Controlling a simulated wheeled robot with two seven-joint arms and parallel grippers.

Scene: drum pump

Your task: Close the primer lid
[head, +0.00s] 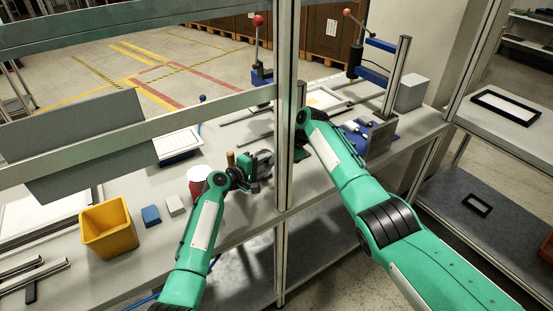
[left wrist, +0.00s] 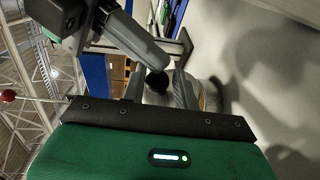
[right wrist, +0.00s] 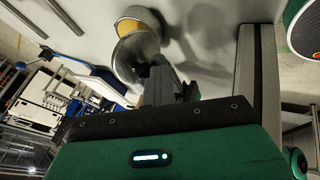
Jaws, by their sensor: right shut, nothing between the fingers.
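A round pot with a yellow-orange inside (right wrist: 138,27) stands on the pale surface in the right wrist view. A grey round part (right wrist: 128,56), perhaps its lid, lies against its near side; I cannot tell its angle. My right gripper (right wrist: 160,72) is shut and empty, its dark tips at or close beside this part; contact is unclear. In the left wrist view my left gripper (left wrist: 158,90) has its fingers apart, with a grey round body (left wrist: 208,96) just beyond them. A dark rounded tip shows between the fingers.
An upright metal post (head: 284,230) stands in front of the bench, close to both arms. A yellow bin (head: 107,230), a blue block (head: 151,215) and a red-and-white container (head: 198,175) stand on the left bench. A blue-based fixture (head: 380,137) stands at right.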

